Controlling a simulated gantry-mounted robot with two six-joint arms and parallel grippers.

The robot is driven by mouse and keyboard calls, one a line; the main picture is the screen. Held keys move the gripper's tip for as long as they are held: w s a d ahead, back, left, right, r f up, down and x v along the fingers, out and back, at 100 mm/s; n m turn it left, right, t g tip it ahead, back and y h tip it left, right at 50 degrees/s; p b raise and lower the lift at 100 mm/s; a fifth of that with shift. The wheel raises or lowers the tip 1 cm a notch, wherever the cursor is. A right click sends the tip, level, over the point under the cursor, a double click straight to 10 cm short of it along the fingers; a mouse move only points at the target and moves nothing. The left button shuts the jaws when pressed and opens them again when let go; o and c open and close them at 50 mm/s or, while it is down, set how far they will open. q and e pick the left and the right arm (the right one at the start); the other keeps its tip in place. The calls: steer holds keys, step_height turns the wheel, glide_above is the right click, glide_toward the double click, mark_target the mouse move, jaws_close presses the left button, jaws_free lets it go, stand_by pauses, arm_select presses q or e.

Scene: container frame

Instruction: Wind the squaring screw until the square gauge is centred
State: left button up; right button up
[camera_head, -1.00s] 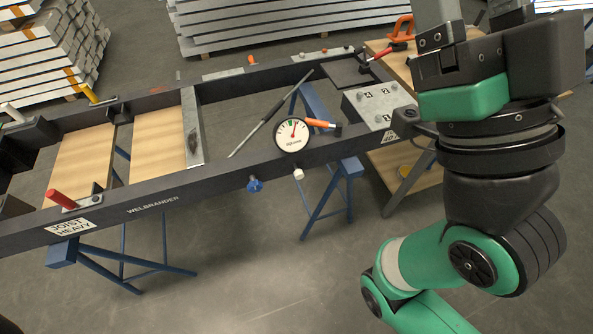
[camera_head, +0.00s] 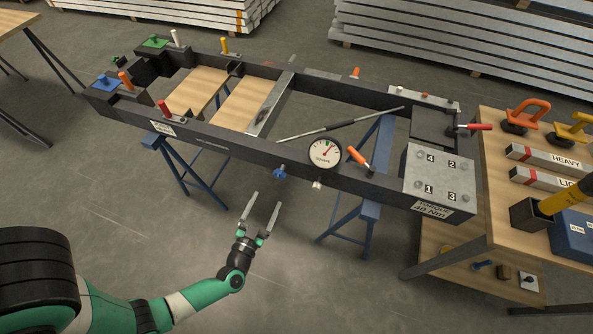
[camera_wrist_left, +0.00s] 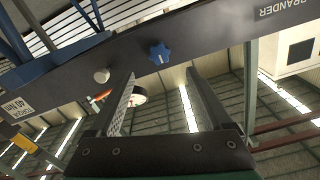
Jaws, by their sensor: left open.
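The square gauge (camera_head: 325,153) is a round white dial on the near rail of the dark frame (camera_head: 225,149). Its needle leans to the upper right; the exact reading is too small to tell. A blue star knob (camera_head: 280,173), seemingly the squaring screw, sticks out of the rail's near face, left of and below the gauge. My left gripper (camera_head: 265,200) is open and empty, just in front of and below the knob, apart from it. In the left wrist view, the blue knob (camera_wrist_left: 160,53) lies beyond and between the fingertips (camera_wrist_left: 161,76).
A pale knob (camera_head: 317,185) sits under the gauge, with an orange handle (camera_head: 358,156) to its right. A diagonal rod (camera_head: 340,125) crosses the frame. Blue trestles (camera_head: 352,224) stand below. A wooden bench (camera_head: 492,150) holds tools at right. Floor before the frame is clear.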

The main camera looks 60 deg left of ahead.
mark_target(279, 176)
arm_select(q)
steer(key=b+x, duration=0.4)
steer(key=x, duration=0.7)
steer(key=shift+w+r, duration=0.1)
steer(key=shift+w, duration=0.05)
steer(key=shift+w+a+r, duration=0.1)
steer(key=shift+w+a, duration=0.1)
steer(key=shift+w, duration=0.1)
jaws_close()
